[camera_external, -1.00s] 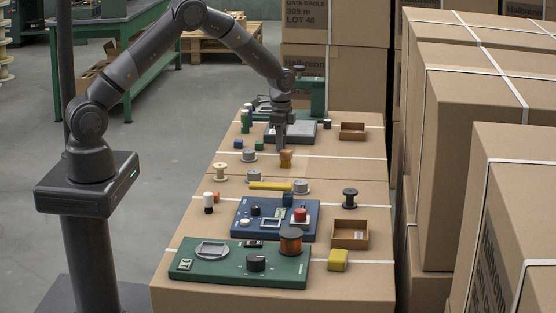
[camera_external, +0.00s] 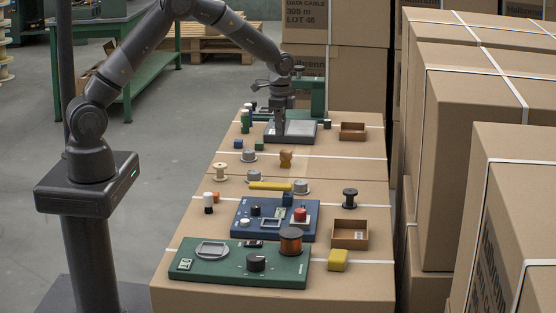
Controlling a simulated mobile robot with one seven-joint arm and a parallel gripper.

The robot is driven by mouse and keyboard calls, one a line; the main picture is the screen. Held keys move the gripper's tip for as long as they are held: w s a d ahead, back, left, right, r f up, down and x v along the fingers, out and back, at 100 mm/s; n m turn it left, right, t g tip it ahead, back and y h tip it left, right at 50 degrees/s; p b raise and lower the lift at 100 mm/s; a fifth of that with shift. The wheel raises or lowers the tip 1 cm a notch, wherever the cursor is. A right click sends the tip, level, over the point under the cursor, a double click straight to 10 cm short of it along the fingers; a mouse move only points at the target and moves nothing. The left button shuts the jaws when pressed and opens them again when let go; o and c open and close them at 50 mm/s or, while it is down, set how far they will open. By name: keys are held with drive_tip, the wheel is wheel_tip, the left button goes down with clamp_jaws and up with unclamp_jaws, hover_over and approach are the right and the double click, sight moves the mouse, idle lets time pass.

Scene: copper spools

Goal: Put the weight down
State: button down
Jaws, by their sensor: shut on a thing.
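My gripper (camera_external: 281,134) points down in front of the grey flat-topped device (camera_external: 304,130) near the far end of the cartons. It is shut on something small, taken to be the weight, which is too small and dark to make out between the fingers. I cannot tell whether the held thing touches the surface below. An orange-brown piece (camera_external: 286,159) stands on the carton just in front of my gripper, apart from it.
A green stand (camera_external: 318,98) rises behind the device. A cardboard tray (camera_external: 353,131) lies to its right. Nearer are a blue panel (camera_external: 240,231) and a green panel (camera_external: 222,272).

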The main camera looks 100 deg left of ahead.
drive_tip(key=d+r, duration=0.5)
drive_tip(key=d, duration=0.3)
drive_tip(key=w+d+r, duration=0.1)
drive_tip(key=w+d, duration=0.5)
drive_tip(key=d, duration=0.6)
drive_tip(key=w+d+r, duration=0.2)
drive_tip(key=w+d, duration=0.3)
drive_tip(key=d, duration=0.7)
drive_tip(key=w+d+r, duration=0.1)
drive_tip(key=w+d, duration=0.5)
drive_tip(key=d, duration=0.7)
hover_over(350, 191)
wheel_tip(350, 191, down, 7)
drive_tip(key=shift+w+a+r, duration=0.1)
drive_tip(key=shift+a+r, duration=0.05)
drive_tip(key=shift+r, duration=0.05)
drive_tip(key=shift+f, duration=1.95)
drive_tip(key=shift+f, duration=0.15)
drive_tip(key=c, duration=1.2)
unclamp_jaws()
drive_tip(key=shift+o, duration=0.2)
